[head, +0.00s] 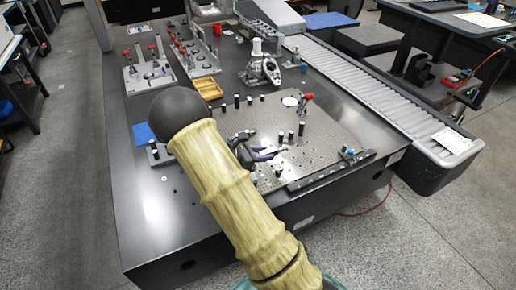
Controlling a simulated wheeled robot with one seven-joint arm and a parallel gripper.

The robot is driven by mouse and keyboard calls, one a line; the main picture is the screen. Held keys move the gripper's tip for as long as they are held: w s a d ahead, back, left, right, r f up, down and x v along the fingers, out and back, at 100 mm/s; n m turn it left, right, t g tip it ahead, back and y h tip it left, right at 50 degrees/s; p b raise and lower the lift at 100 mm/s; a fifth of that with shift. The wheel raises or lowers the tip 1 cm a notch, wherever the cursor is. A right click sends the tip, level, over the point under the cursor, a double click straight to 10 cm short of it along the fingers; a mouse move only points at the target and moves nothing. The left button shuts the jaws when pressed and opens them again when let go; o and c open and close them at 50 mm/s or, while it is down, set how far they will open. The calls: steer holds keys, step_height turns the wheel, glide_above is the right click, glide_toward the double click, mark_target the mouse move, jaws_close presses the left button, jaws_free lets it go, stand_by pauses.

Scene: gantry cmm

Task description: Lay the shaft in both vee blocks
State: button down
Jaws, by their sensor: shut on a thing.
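My gripper (254,150) shows as dark, partly hidden jaws just right of my thick ribbed arm, low over the perforated plate (325,143). It is shut on a slim greyish piece (270,153), which seems to be the shaft. Most of the piece is hidden or too small to make out, so I cannot tell whether it touches anything below. I cannot pick out the two vee blocks for certain; my arm covers part of the plate.
Several black posts (301,130) and a red-handled clamp (306,102) stand on the plate. A yellow tray (208,88), a grey metal device (262,70) and a red-handled fixture (147,72) stand behind. A roller conveyor (375,95) runs along the right. The dark table's left front (150,215) is clear.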

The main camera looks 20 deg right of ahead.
steer(key=shift+w+a, duration=0.15)
steer(key=shift+s+a+r, duration=0.1)
steer(key=shift+s, duration=0.2)
steer(key=shift+a, duration=0.1)
steer(key=b, duration=0.6)
glide_toward(278, 172)
steer(key=shift+w+d, duration=0.25)
steer(key=shift+d, duration=0.35)
steer(key=shift+w+d, duration=0.25)
steer(key=shift+d, duration=0.35)
steer(key=shift+w+d, duration=0.3)
steer(key=shift+d, duration=0.3)
steer(key=shift+r, duration=0.1)
steer(key=shift+w+a, duration=0.1)
steer(key=shift+p, duration=0.5)
